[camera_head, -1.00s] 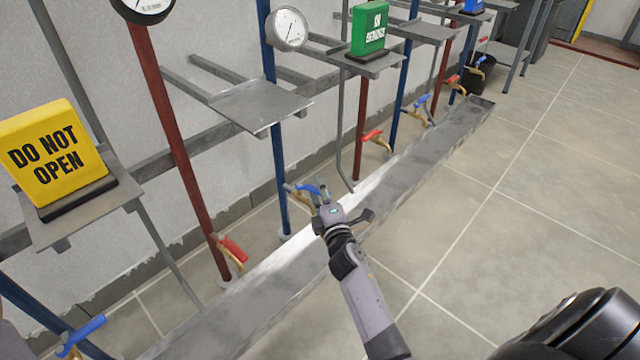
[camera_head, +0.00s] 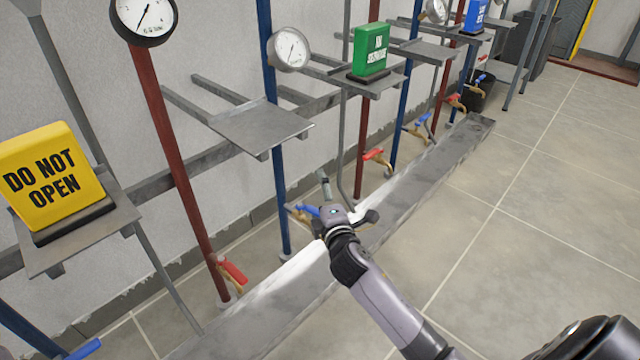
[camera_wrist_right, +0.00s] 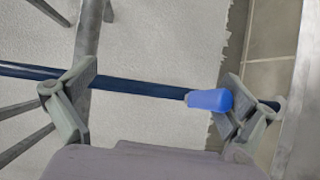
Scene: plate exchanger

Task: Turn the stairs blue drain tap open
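A blue-handled tap (camera_head: 308,211) sits low on a blue pipe (camera_head: 281,190), above the long grey drain channel. My right gripper (camera_head: 322,206) is at this tap. In the right wrist view the gripper (camera_wrist_right: 158,100) is open, its two fingers wide apart. The blue handle (camera_wrist_right: 210,100) lies between them, close to the right finger; I cannot tell if they touch. The blue pipe (camera_wrist_right: 130,86) runs across behind the fingers. The tap's body is partly hidden by the gripper. My left gripper is not in view. No label naming the stairs is readable.
Red-handled taps (camera_head: 232,271) and (camera_head: 378,156) stand on red pipes either side. More blue-handled taps (camera_head: 424,124) show farther along. A grey shelf (camera_head: 255,125) juts out above. A yellow DO NOT OPEN sign (camera_head: 50,175) and green sign (camera_head: 370,48) stand on shelves. Floor (camera_head: 545,200) at right is clear.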

